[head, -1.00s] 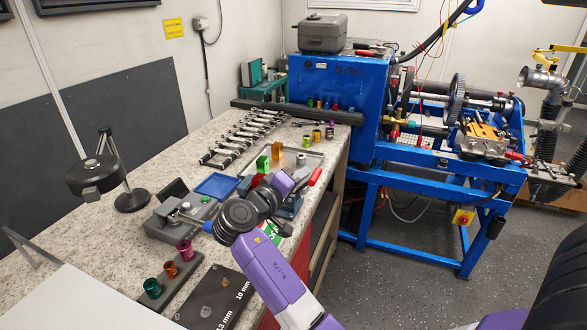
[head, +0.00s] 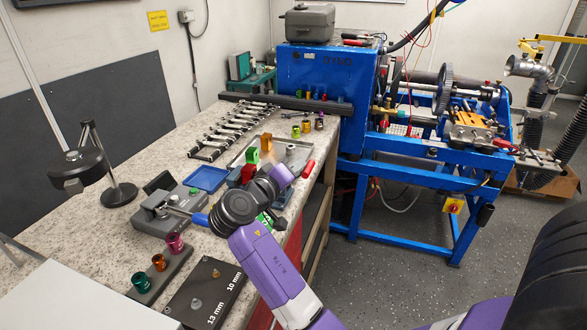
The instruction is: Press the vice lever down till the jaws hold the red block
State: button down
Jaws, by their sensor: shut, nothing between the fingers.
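The vice (head: 283,200) is a blue-grey fixture on the bench, largely hidden behind my arm. Its lever has a red handle (head: 308,168) that sticks up at a slant on the right of my wrist. The red block (head: 248,173) shows only in part, just left of my wrist; I cannot tell whether the jaws touch it. My gripper (head: 284,176) is over the vice, just left of the red handle. Its fingers are shut and empty, and their tips are hidden by my arm. I cannot see contact with the lever.
A blue tray (head: 206,178), a green block (head: 252,156), an orange block (head: 266,142) and a row of wrenches (head: 230,130) lie behind. Coloured sockets (head: 158,262) stand in front. A blue dyno frame (head: 440,150) stands at right.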

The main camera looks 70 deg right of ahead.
aim_at(307, 178)
jog(key=s+f+m+t+b, duration=0.1)
jog(key=s+f+m+b, duration=0.1)
jog(key=f+m+b, duration=0.1)
jog(key=shift+s+d+y+b, duration=0.1)
jog(key=shift+s+y+b, duration=0.25)
jog(key=shift+b, duration=0.4)
jog(key=f+m+b, duration=0.1)
jog(key=s+m+t+b, duration=0.1)
jog(key=m+b, duration=0.1)
jog(key=shift+s+f, duration=0.25)
jog(key=shift+f, duration=0.1)
jog(key=shift+d+r, duration=0.1)
